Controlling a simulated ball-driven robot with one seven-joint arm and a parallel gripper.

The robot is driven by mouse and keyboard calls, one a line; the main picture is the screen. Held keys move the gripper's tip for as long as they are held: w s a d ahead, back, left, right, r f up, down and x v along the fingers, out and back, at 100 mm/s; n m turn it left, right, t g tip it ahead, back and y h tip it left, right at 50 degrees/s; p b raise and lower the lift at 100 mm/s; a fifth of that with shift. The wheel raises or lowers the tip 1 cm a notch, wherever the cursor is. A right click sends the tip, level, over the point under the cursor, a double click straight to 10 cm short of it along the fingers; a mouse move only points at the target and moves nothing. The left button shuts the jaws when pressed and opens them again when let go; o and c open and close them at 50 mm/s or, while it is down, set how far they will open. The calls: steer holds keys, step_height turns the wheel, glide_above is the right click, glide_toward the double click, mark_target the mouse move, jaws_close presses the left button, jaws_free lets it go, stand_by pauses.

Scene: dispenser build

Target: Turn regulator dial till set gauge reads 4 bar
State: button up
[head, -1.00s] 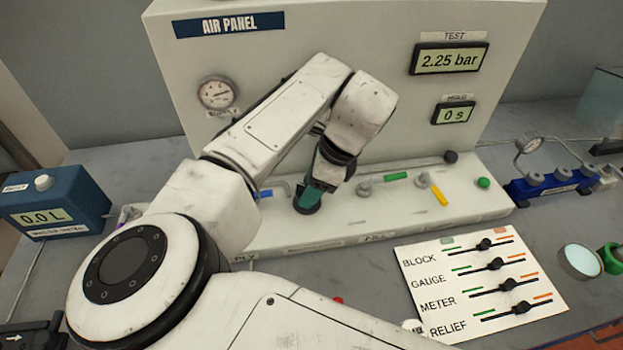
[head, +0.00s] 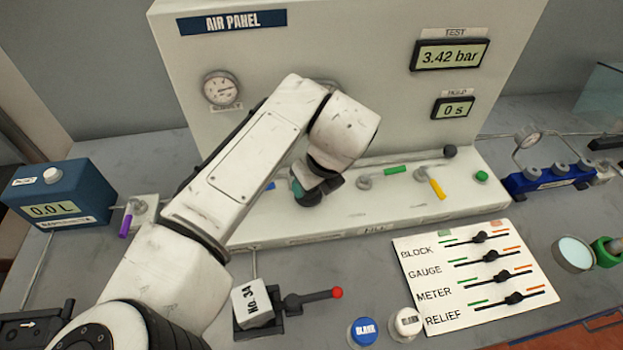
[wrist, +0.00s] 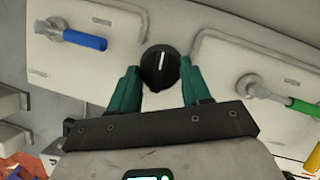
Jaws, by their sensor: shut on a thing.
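The black regulator dial (wrist: 160,67) with a white pointer line shows in the wrist view, its line close to upright. My gripper (wrist: 158,75) has its green fingers on both sides of the dial and is shut on it. In the head view my gripper (head: 312,192) is low at the panel's base, and the dial is hidden behind it. The TEST display (head: 450,56) on the air panel (head: 380,90) reads 3.42 bar. A round supply gauge (head: 222,88) shows at the upper left. No set gauge can be made out; my arm covers part of the panel.
A blue-handled valve (wrist: 80,38) and a green-handled valve (wrist: 290,100) flank the dial. A yellow lever (head: 438,189) stands further right. The HOLD display (head: 453,107) reads 0 s.

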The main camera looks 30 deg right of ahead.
steer(key=shift+m, duration=0.4)
steer(key=o, duration=1.1)
steer(key=shift+c, duration=0.2)
steer(key=b+v, duration=0.1)
steer(key=v, duration=0.9)
steer(key=shift+a+r, duration=0.15)
steer(key=shift+r, duration=0.25)
steer(key=shift+s, duration=0.1)
